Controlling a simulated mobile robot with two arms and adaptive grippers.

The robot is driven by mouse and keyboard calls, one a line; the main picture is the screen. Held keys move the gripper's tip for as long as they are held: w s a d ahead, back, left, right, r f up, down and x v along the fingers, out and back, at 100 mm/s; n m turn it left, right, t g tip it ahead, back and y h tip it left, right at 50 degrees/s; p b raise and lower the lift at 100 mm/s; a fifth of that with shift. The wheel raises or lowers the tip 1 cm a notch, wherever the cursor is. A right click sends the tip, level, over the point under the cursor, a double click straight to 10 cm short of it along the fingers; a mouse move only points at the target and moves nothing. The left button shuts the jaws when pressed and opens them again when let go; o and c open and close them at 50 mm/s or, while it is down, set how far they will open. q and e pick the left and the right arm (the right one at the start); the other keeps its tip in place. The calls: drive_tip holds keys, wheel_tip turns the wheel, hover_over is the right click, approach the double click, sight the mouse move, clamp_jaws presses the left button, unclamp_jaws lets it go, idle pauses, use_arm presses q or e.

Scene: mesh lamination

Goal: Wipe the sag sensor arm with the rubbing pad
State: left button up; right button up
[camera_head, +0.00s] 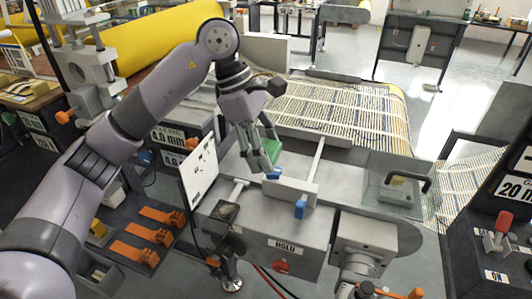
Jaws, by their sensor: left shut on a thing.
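My left gripper (262,163) is shut on a green pad (269,150), which looks like the rubbing pad; the fingers hide part of it. They are above the grey machine top, next to a small blue part (273,174). A pale thin rod (318,156), likely the sag sensor arm, rises from a light grey block (292,190) to the right of the gripper. The gripper and the rod appear apart. Whether the pad touches anything below cannot be told. My right gripper does not show.
A grey box marked HOLD (285,245) carries the block and a blue knob (300,209). A white panel (198,172) stands close left of the gripper. Striped mesh (340,110) lies behind. A clear case with a black handle (398,190) is at right.

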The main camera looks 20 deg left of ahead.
use_arm(q)
drive_tip(key=o, duration=0.7)
drive_tip(key=shift+c, duration=0.2)
drive_tip(key=c, duration=0.5)
drive_tip(key=shift+f, duration=0.15)
